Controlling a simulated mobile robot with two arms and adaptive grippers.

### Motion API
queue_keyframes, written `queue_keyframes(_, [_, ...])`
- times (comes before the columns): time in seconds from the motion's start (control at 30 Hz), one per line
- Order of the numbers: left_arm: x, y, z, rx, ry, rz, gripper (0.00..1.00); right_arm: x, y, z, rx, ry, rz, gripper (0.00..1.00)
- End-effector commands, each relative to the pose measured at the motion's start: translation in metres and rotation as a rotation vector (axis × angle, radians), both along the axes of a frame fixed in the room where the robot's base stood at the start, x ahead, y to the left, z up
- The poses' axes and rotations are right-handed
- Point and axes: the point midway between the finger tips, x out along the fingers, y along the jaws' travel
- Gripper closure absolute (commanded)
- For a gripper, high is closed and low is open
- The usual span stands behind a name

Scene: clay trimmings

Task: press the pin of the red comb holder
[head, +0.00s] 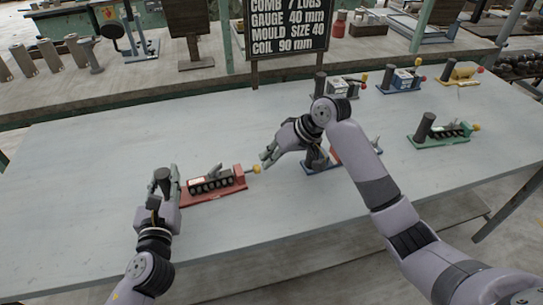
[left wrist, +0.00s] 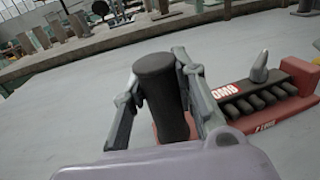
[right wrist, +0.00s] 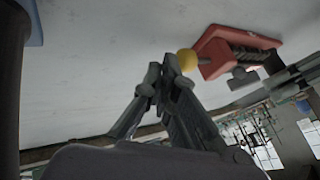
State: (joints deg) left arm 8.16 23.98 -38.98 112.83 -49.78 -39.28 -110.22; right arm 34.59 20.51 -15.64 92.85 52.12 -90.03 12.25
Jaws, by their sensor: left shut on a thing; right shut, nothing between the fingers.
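The red comb holder (head: 213,187) lies on the table at centre left, with a dark lugged comb on it. A dark upright post stands at its left end, and a yellow-tipped pin (head: 257,169) sticks out of its right end. My left gripper (head: 164,180) is shut on the dark post (left wrist: 163,95). My right gripper (head: 268,160) is shut and empty, its fingertips close to the yellow pin tip. In the right wrist view the yellow tip (right wrist: 187,60) is just beyond the fingertips; I cannot tell whether they touch. The holder's red end block (right wrist: 222,50) shows behind it.
A green holder (head: 440,138) stands at the right. Blue holders (head: 402,80) and a yellow one (head: 459,75) stand at the back. Another holder is partly hidden behind my right arm. A black sign (head: 287,30) stands behind. The front of the table is clear.

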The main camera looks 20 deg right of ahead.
Motion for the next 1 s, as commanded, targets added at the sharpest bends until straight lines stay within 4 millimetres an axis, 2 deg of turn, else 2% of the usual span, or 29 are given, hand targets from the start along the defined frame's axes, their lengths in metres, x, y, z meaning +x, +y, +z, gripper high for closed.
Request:
queue_keyframes(0.03, [-0.001,0.0,-0.007,0.003,0.013,0.001,1.0,0.0,0.0,0.0,0.0,0.0,0.0,1.0])
queue_keyframes(0.13, [-0.001,0.0,-0.007,0.003,0.013,0.001,1.0,0.0,0.004,0.0,0.001,0.0,0.0,1.0])
queue_keyframes(0.37, [-0.001,0.0,-0.006,0.003,0.013,0.001,1.0,-0.003,0.029,0.0,0.001,0.0,0.002,1.0])
queue_keyframes(0.73, [-0.001,0.0,-0.006,0.003,0.013,0.001,1.0,-0.004,0.026,0.003,0.001,-0.002,0.0,1.0])
queue_keyframes(0.87, [-0.001,0.0,-0.006,0.003,0.013,0.001,1.0,-0.009,0.017,0.017,0.0,-0.004,-0.001,1.0])
queue_keyframes(1.0, [-0.001,0.0,-0.007,0.003,0.013,0.001,1.0,-0.018,0.003,0.039,-0.002,-0.006,-0.002,1.0])
